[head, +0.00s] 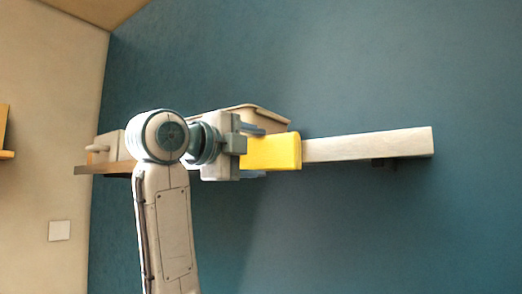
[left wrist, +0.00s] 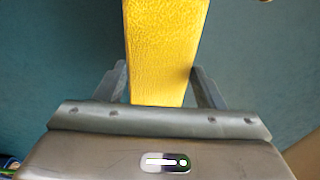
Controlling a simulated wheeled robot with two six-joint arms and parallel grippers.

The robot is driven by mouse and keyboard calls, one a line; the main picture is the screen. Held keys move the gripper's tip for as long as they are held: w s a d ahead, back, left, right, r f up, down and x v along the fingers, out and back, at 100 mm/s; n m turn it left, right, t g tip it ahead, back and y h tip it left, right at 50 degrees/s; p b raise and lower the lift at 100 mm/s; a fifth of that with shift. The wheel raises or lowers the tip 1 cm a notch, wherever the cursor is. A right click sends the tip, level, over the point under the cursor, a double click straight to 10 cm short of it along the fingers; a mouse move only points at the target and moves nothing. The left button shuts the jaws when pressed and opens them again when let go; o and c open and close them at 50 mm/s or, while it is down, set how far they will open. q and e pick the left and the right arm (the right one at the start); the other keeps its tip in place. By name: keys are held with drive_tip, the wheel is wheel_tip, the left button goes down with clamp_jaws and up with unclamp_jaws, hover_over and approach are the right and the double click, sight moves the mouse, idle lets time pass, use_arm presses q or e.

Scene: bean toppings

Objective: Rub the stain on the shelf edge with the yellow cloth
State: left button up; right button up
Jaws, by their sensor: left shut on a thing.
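The yellow cloth (head: 274,152) is a folded, block-like pad in front of the middle of the shelf (head: 370,146). My left gripper (head: 258,151) is shut on it from the left; the left wrist view also shows the cloth (left wrist: 160,45) between both fingers. The cloth overlaps the shelf's pale front edge in the head view. I cannot tell whether it touches the edge. No stain shows on the visible part of the edge; the cloth, gripper and arm hide the stretch to the left. My right gripper is not in view.
A beige bin (head: 262,110) stands on the shelf behind the gripper. A pale object with a knob or handle (head: 110,147) sits at the shelf's left end. A dark bracket (head: 384,162) is under the right part. The blue wall (head: 400,70) is bare above.

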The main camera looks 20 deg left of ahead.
use_arm(q)
drive_tip(key=shift+s+d, duration=0.1)
drive_tip(key=shift+s+a+b, duration=0.2)
drive_tip(key=shift+s+b, duration=0.15)
drive_tip(key=shift+s, duration=0.15)
drive_tip(key=shift+d+b+v, duration=0.15)
drive_tip(key=shift+b+v, duration=0.15)
drive_tip(key=shift+v, duration=0.9)
drive_tip(key=shift+d+b+v, duration=0.15)
drive_tip(key=shift+b+v, duration=0.1)
drive_tip(key=shift+v, duration=0.9)
drive_tip(key=shift+s+a, duration=0.1)
drive_tip(key=shift+s, duration=0.15)
drive_tip(key=b+v, duration=0.1)
drive_tip(key=v, duration=0.2)
drive_tip(key=shift+d, duration=0.2)
drive_tip(key=shift+w, duration=0.1)
